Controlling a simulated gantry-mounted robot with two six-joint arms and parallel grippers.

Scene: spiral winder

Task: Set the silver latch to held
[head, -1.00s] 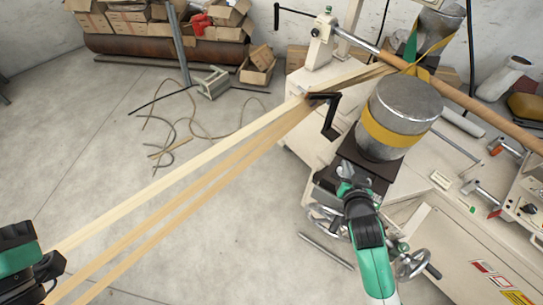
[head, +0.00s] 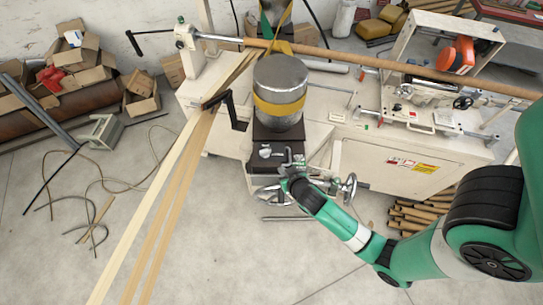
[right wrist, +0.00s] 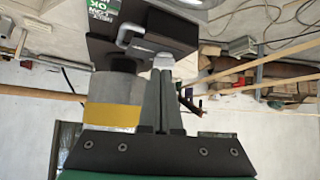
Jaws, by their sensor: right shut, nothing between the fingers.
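The silver latch (right wrist: 136,40), a bent metal loop, sits on the dark block below the metal drum. In the right wrist view, which looks upside down, a pale tab (right wrist: 163,61) shows beside it. In the head view the latch is a small bright piece (head: 265,152) on the block's front. My right gripper (right wrist: 160,75) is shut and empty, its fingertips close to the tab and latch; I cannot tell whether they touch. In the head view it (head: 285,177) is just in front of the block. My left gripper is out of view.
The drum (head: 281,82) with its yellow band stands above the block. Handwheels (head: 348,188) flank my right gripper. A black crank (head: 232,112) and long pale strips (head: 165,195) lie to the left.

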